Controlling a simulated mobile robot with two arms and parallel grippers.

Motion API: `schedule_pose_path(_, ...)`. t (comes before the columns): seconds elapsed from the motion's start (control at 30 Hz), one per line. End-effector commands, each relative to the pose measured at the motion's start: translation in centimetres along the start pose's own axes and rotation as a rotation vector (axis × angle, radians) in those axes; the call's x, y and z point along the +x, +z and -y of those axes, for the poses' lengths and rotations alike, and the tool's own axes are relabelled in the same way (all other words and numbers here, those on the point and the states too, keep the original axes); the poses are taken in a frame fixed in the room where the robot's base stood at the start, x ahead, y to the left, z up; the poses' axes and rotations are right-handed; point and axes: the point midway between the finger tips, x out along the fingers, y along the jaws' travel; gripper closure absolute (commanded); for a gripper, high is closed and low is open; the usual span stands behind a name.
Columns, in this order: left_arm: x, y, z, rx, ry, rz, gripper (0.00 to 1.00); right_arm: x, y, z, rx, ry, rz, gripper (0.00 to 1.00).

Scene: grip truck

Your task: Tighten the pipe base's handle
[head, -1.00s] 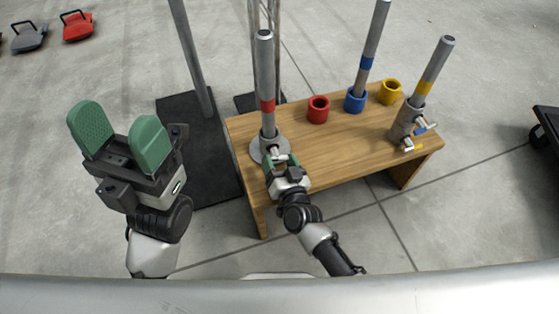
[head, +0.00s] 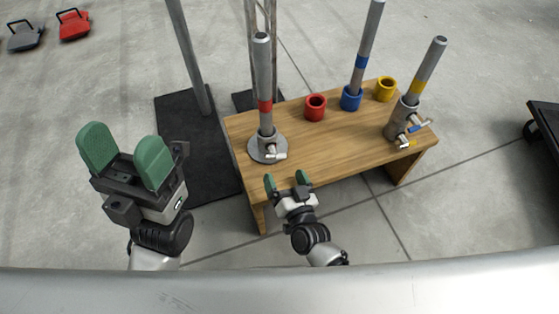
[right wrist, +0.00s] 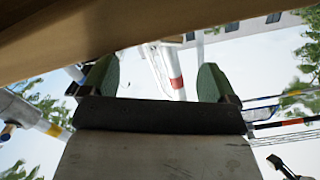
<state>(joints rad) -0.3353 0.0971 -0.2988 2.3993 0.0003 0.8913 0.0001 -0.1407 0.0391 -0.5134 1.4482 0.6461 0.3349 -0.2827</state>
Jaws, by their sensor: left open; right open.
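The pipe base (head: 262,154) is a round grey flange on the left part of the wooden table. A grey pipe with a red band (head: 264,85) stands upright in it. Its handle (head: 277,155), a small light metal T-shape, sticks out low on the right side. My right gripper (head: 287,180) is open and empty, below and in front of the handle at the table's front edge, apart from it. In the right wrist view its two green fingers (right wrist: 158,80) are spread, with the red-banded pipe between them in the background. My left gripper (head: 124,158) is open and empty at the left, away from the table.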

Motion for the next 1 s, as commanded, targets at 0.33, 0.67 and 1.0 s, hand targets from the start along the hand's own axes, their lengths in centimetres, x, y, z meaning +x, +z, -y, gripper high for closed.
schedule_pose_path(0.33, 1.1, -0.4, -0.1, -0.002, -0.002, 0.007, 0.35, -4.6, 0.0, 0.0, 0.000, 0.000, 0.001, 0.11)
schedule_pose_path(0.67, 1.1, -0.4, -0.1, -0.002, -0.002, 0.008, 0.35, -4.8, 0.0, 0.0, 0.000, -0.001, -0.002, 0.17)
schedule_pose_path(1.0, 1.1, -0.4, -0.1, -0.003, -0.002, 0.008, 0.35, -5.1, -16.8, 2.5, -0.063, -0.063, -0.491, 0.52)
